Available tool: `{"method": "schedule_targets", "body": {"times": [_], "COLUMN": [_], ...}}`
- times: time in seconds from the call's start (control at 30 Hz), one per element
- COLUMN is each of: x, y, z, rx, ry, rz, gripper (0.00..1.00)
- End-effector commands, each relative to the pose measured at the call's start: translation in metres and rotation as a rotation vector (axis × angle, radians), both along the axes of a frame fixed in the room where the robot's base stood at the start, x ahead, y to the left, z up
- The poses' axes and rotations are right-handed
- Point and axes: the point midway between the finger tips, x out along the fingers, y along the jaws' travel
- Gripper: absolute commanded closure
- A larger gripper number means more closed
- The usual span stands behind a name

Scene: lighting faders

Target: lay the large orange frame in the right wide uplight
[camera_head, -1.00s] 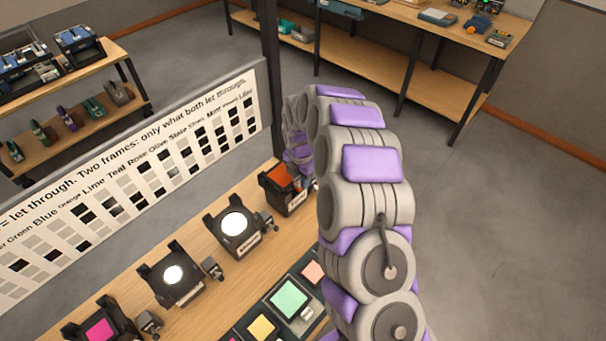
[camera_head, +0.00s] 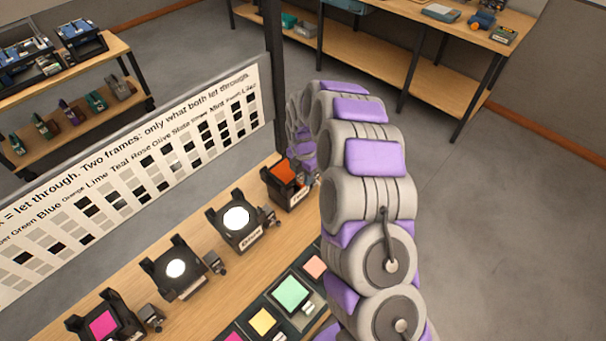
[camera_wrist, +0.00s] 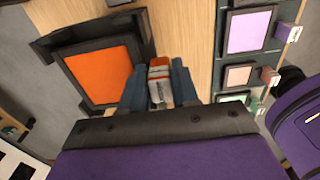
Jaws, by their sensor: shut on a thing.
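The large orange frame (camera_wrist: 101,74), a dark square rim around an orange sheet, is over the right wide uplight (camera_wrist: 143,33), between its dark corner posts. In the head view the orange frame (camera_head: 285,171) shows at the uplight farthest back on the bench. My gripper (camera_wrist: 160,82) is shut on the frame's orange-and-white tab (camera_wrist: 159,74), one dark finger on each side. I cannot tell whether the frame lies flat on the uplight. In the head view my arm hides most of my gripper.
Other uplights stand in a row on the wooden bench: two glowing white (camera_head: 236,217) (camera_head: 176,268) and one magenta (camera_head: 103,324). A dark rack of coloured frames (camera_head: 290,292) lies along the near edge. A printed chart board (camera_head: 150,165) stands behind the row.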

Motion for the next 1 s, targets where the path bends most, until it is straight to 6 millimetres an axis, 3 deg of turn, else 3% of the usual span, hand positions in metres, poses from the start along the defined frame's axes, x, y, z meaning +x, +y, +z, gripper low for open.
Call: {"method": "schedule_targets", "body": {"times": [1.0], "x": [0.000], "y": [0.000], "z": [-0.023], "rx": [0.000], "ry": [0.000], "rz": [0.000], "gripper": [1.00]}}
